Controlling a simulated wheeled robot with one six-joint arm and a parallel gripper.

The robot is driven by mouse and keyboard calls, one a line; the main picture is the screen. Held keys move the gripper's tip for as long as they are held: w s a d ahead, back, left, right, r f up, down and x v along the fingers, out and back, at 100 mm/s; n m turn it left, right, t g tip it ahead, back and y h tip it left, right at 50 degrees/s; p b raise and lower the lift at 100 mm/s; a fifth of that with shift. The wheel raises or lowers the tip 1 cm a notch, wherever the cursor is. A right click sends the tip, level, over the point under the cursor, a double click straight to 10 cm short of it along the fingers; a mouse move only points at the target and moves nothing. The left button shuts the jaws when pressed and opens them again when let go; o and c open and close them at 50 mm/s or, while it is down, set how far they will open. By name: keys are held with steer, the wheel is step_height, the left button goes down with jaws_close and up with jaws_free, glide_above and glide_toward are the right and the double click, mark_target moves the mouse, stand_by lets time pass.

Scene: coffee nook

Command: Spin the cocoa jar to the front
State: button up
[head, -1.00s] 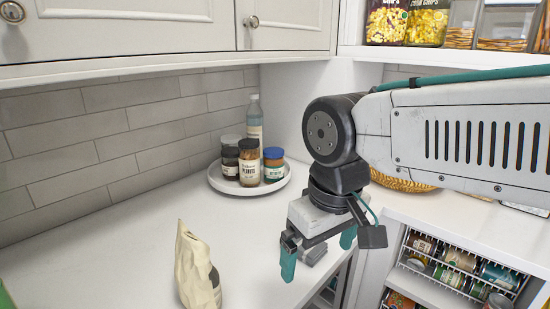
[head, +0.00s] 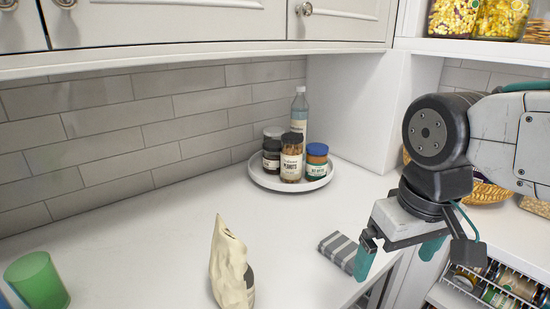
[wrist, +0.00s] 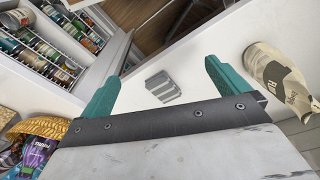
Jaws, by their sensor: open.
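A round white turntable tray (head: 262,179) stands on the counter in the back corner. It carries a jar with a peanuts label (head: 291,158) at the front, a dark-lidded jar (head: 271,157) to its left, a blue-lidded jar (head: 317,161) to its right, and a pale-lidded jar and a clear bottle (head: 299,112) behind. I cannot read which jar is cocoa. My gripper (head: 398,256) is open and empty, right of and nearer than the tray. Its teal fingers (wrist: 160,78) show in the wrist view; the tray does not.
A cream bag (head: 230,266) stands on the counter's near part, with a green cup (head: 38,282) farther left. A striped grey cloth (head: 340,250) lies near the counter edge. Wall cabinets (head: 180,22) overhang the back. The counter before the tray is clear.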

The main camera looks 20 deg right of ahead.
steer(key=shift+w+r, duration=0.15)
steer(key=shift+w, duration=0.1)
steer(key=c, duration=0.7)
steer(key=w, duration=0.1)
steer(key=w+r, duration=0.1)
steer(key=w, duration=0.1)
steer(key=w+r, duration=0.1)
steer(key=shift+w+d, duration=0.15)
steer(key=shift+d, duration=0.05)
steer(key=c, duration=0.9)
steer(key=w+r, duration=0.2)
steer(key=w, duration=0.2)
steer(key=m+t+h, duration=0.1)
steer(key=m+t, duration=0.1)
steer(key=t, duration=0.1)
glide_above(330, 159)
steer(key=s, duration=0.3)
steer(key=f, duration=0.9)
steer(key=shift+w+a, duration=0.15)
steer(key=shift+a, duration=0.05)
steer(key=x, duration=0.8)
